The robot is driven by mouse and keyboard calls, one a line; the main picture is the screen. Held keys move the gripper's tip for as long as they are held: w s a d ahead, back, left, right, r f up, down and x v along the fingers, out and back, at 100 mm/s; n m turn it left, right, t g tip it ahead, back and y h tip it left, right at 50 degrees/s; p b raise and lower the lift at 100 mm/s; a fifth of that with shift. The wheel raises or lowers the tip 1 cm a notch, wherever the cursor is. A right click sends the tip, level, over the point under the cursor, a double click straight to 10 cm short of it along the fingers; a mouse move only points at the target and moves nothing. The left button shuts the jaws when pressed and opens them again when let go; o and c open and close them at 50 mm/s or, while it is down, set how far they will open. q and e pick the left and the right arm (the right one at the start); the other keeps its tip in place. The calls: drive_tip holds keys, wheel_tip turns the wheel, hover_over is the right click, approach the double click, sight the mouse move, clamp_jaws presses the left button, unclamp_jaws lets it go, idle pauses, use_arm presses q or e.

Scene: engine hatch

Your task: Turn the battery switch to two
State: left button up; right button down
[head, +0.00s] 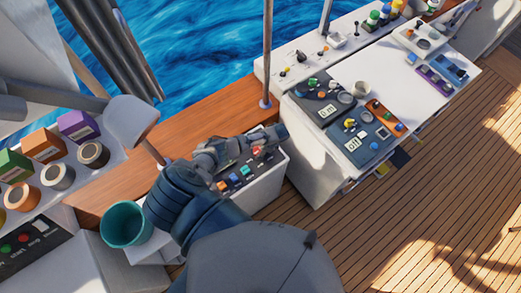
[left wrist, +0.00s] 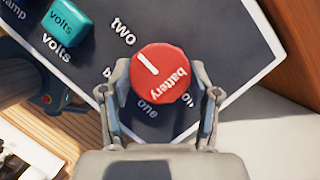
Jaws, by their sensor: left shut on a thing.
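The red battery switch (left wrist: 162,76) is a round knob on a dark panel (left wrist: 225,32) in the left wrist view. Its white mark points up-left, toward the side of the label "two" (left wrist: 123,30). The label "one" (left wrist: 148,111) is below the knob, and two other labels are partly hidden. My left gripper (left wrist: 160,70) has one finger on each side of the knob and is shut on it. In the head view my left gripper (head: 262,142) reaches over the switch box (head: 262,184) and hides part of its top. My right gripper is not in view.
A teal volts button (left wrist: 65,22) is up-left of the knob. A teal cup (head: 127,225) stands left of my arm, near shelved tins (head: 58,177). A metal pole (head: 267,55) rises behind the box. A white console (head: 320,150) with panels is to the right.

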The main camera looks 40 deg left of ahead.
use_arm(q)
drive_tip(key=shift+a, duration=0.1)
drive_tip(key=o, duration=1.2)
drive_tip(key=shift+c, duration=0.2)
drive_tip(key=shift+w+r, duration=0.1)
drive_tip(key=shift+r, duration=0.05)
drive_tip(key=v, duration=1.1)
drive_tip(key=shift+r, duration=0.3)
